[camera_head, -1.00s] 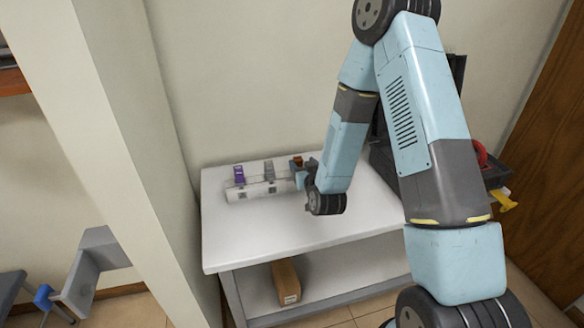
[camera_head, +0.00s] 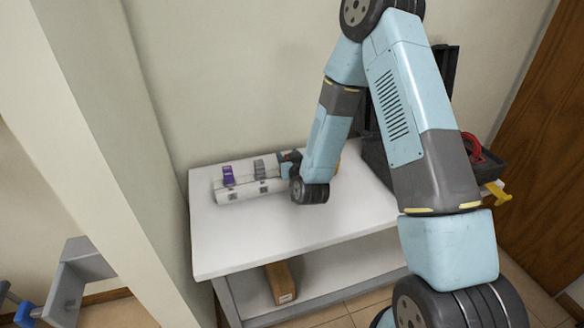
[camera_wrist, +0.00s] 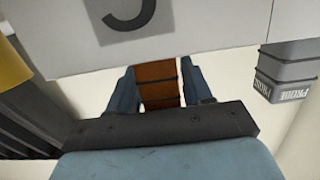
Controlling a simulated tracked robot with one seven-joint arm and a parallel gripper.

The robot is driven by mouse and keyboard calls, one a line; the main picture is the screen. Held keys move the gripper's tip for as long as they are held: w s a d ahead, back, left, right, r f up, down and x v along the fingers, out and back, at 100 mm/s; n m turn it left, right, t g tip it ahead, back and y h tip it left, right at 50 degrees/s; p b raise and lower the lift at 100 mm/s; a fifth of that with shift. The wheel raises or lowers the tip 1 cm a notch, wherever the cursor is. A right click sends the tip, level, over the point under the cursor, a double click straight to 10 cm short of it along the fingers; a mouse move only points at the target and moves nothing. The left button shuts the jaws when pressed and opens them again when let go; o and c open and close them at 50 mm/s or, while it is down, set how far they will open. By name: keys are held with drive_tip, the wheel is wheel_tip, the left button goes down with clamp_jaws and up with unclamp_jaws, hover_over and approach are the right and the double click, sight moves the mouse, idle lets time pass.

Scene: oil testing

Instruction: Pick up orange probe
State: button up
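The orange probe (camera_wrist: 158,82) shows brown-orange with dark bands in the wrist view, between the two blue fingers of my gripper (camera_wrist: 159,90). The fingers sit close along both of its sides; I cannot tell whether they touch it. In the head view my gripper (camera_head: 288,164) is at the right end of the white holder (camera_head: 240,193), and my arm hides most of the orange probe there. A purple probe (camera_head: 229,175) and a grey probe (camera_head: 259,168) stand in the holder to the left. The grey probe also shows at the right in the wrist view (camera_wrist: 285,72).
The holder stands on a white table (camera_head: 270,240) against the wall, with clear top in front. A dark open case (camera_head: 480,165) with a red item lies to the right. A cardboard box (camera_head: 281,281) is on the lower shelf. A pillar (camera_head: 110,170) stands left.

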drive_tip(key=shift+a, duration=0.1)
drive_tip(key=c, duration=0.8)
drive_tip(key=shift+r, duration=0.1)
wheel_tip(320, 180, up, 10)
drive_tip(key=shift+f, duration=0.1)
idle(0.4)
